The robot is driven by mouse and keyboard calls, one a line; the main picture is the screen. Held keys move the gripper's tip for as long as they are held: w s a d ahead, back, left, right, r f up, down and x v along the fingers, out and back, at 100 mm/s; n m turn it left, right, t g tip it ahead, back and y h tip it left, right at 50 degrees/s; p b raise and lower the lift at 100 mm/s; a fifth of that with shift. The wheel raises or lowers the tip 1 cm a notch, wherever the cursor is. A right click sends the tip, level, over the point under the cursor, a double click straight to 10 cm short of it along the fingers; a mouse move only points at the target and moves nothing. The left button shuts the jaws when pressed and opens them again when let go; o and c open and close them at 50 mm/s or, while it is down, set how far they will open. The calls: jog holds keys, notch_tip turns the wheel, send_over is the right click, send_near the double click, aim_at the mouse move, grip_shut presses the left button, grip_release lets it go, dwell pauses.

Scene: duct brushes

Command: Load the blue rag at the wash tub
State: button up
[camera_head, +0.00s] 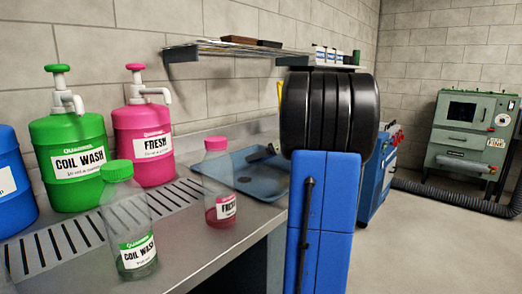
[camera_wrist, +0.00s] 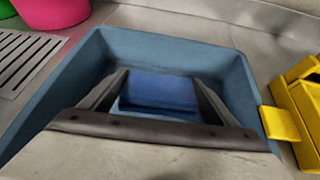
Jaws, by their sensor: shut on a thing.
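The wash tub is a shallow blue basin (camera_head: 262,178) on the grey bench in the head view, partly hidden behind my arm. It fills much of the wrist view (camera_wrist: 70,78). My gripper (camera_wrist: 158,88) is inside or just above the tub in the wrist view, its two dark fingers angled in from either side. It is shut on the blue rag (camera_wrist: 160,92), a flat darker-blue folded piece between the fingers. I cannot tell whether the rag touches the tub floor. My gripper is not clearly visible in the head view.
Green coil wash (camera_head: 72,135) and pink fresh (camera_head: 150,120) pump jugs stand left of the tub. A coil wash bottle (camera_head: 130,225) and a fresh bottle (camera_head: 218,185) stand in front. A yellow object (camera_wrist: 300,110) stands close to the tub's right. A shelf (camera_head: 235,50) hangs above.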

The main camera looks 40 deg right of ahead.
notch_tip(320, 180, down, 7)
dwell(0.8)
jog(key=shift+f, duration=0.1)
dwell(0.4)
jog(key=shift+r, duration=5)
jog(key=shift+r, duration=2)
